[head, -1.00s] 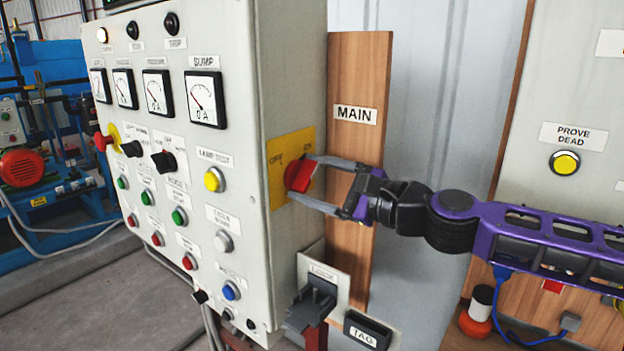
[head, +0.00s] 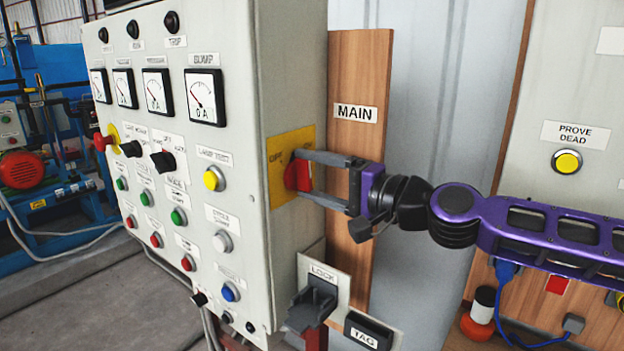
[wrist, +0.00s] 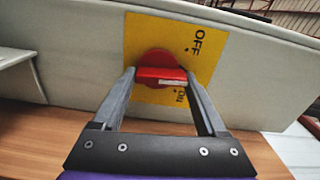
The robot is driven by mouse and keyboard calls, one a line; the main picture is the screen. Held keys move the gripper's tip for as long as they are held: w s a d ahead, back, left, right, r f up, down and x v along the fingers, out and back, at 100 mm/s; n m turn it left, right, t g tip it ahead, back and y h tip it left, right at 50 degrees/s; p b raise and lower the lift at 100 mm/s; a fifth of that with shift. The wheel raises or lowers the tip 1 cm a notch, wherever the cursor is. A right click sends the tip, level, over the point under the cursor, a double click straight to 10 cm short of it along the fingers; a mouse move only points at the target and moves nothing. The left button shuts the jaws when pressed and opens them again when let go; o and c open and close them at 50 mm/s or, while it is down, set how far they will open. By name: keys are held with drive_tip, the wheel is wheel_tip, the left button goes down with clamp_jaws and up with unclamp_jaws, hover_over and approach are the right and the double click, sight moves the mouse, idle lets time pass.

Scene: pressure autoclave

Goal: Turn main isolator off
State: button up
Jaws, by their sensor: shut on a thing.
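The main isolator is a red rotary handle (head: 294,175) on a yellow plate (head: 277,188) on the cabinet's right side, left of the MAIN label (head: 355,113). My gripper (head: 303,178) is shut on the handle, one finger on each side. The wrist view shows the red handle (wrist: 160,73) between the fingertips of my gripper (wrist: 161,78). The yellow plate (wrist: 145,30) reads OFF and ON there. The handle's marked end lies between the two position dots.
The grey cabinet (head: 240,60) carries meters, lamps and buttons on its front. Below the isolator are a LOCK bracket (head: 312,300) and a TAG block (head: 368,330). A PROVE DEAD panel (head: 590,90) stands right, behind my arm.

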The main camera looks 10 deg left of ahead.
drive_tip(key=n, duration=0.3)
drive_tip(key=n+b, duration=0.1)
drive_tip(key=shift+r, duration=0.25)
drive_tip(key=shift+s+n+b, duration=0.15)
drive_tip(key=shift+n+b, duration=0.25)
drive_tip(key=shift+n, duration=1.8)
drive_tip(key=o, duration=1.3)
drive_tip(key=shift+s+d, duration=0.2)
drive_tip(key=shift+d, duration=0.25)
drive_tip(key=v, duration=1.6)
drive_tip(key=shift+s, duration=0.15)
drive_tip(key=shift+d+f, duration=0.1)
drive_tip(key=shift+d, duration=0.05)
